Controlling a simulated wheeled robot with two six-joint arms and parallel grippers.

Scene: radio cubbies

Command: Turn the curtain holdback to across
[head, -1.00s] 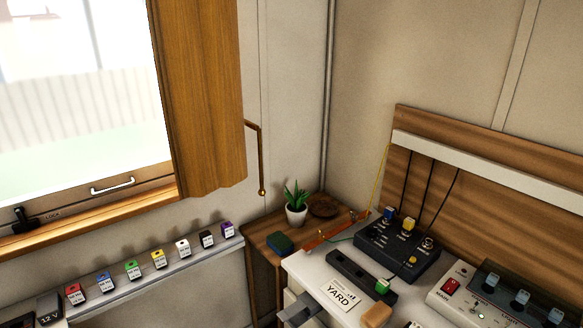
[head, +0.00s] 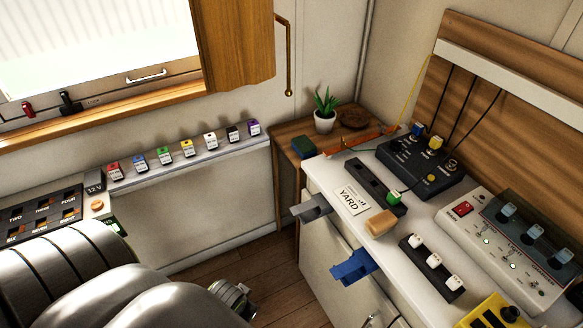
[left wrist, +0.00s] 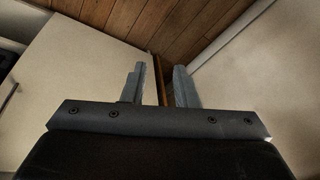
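The curtain holdback (head: 289,58) is a thin brass rod on the wall just right of the wooden-brown curtain (head: 238,45). Its short upper piece runs toward the curtain, and its long part hangs straight down to a small knob at the bottom. My left arm comes in at the lower left of the head view, well below the holdback; its fingertips cannot be made out there. In the left wrist view my left gripper (left wrist: 160,84) is open, with its two fingers apart and nothing held. The holdback is not in that view. My right gripper is not in view.
A ledge under the window carries several coloured blocks (head: 187,149). A plant pot (head: 324,121) stands on the wooden corner table (head: 286,128). A white counter with switch boxes (head: 420,164) is at right; grey (head: 310,208) and blue (head: 353,267) pieces jut from its front.

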